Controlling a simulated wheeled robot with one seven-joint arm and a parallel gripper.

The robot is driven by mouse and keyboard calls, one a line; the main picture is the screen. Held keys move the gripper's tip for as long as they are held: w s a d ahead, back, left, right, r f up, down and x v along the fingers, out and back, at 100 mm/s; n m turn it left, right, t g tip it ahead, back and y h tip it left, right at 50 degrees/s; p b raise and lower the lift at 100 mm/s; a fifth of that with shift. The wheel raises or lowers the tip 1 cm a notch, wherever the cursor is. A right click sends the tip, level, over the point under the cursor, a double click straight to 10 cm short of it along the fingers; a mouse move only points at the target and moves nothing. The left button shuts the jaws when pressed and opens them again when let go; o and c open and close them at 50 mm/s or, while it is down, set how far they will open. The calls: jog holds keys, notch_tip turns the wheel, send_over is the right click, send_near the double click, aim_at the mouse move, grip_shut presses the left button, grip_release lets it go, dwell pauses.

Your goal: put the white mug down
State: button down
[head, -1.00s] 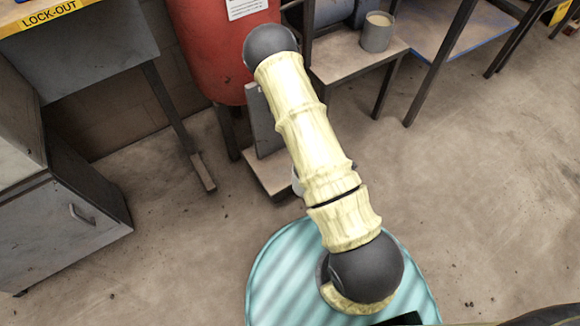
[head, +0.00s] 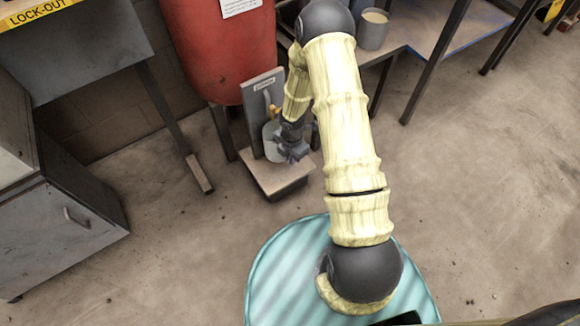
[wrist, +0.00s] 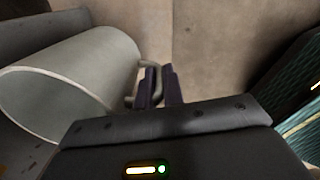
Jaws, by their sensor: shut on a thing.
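The white mug (wrist: 75,80), pale grey-white in this light, fills the left of the wrist view, its open rim facing the lower left. Its handle (wrist: 133,84) lies at the purple fingertips of my gripper (wrist: 161,86), which is shut on it. In the head view, my gripper (head: 292,152) is over the low stand (head: 278,181) in front of the red tank. The mug (head: 270,143) shows only partly there, left of the gripper. I cannot tell whether its base touches the stand.
An upright panel (head: 256,92) with a small label and a brass-coloured fitting rises behind the stand. The red tank (head: 222,60) is behind it. A grey cup (head: 373,30) stands on a bench to the right. Open floor (head: 470,200) lies right; a metal cabinet (head: 70,215) stands left.

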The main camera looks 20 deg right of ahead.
jog(key=shift+s+f+b, duration=0.1)
jog(key=shift+f+b, duration=0.65)
jog(key=shift+f, duration=0.8)
jog(key=shift+f, duration=0.1)
notch_tip(320, 180, down, 3)
jog(key=b, duration=0.2)
jog(key=shift+f+b, duration=0.15)
jog(key=shift+b, duration=0.2)
jog(key=shift+w+a+f+b, duration=0.1)
jog(key=shift+w+f+b, duration=0.2)
jog(key=shift+b, duration=0.2)
jog(key=shift+s+r, duration=0.1)
jog(key=shift+s, duration=0.05)
jog(key=c, duration=1.5)
grip_release()
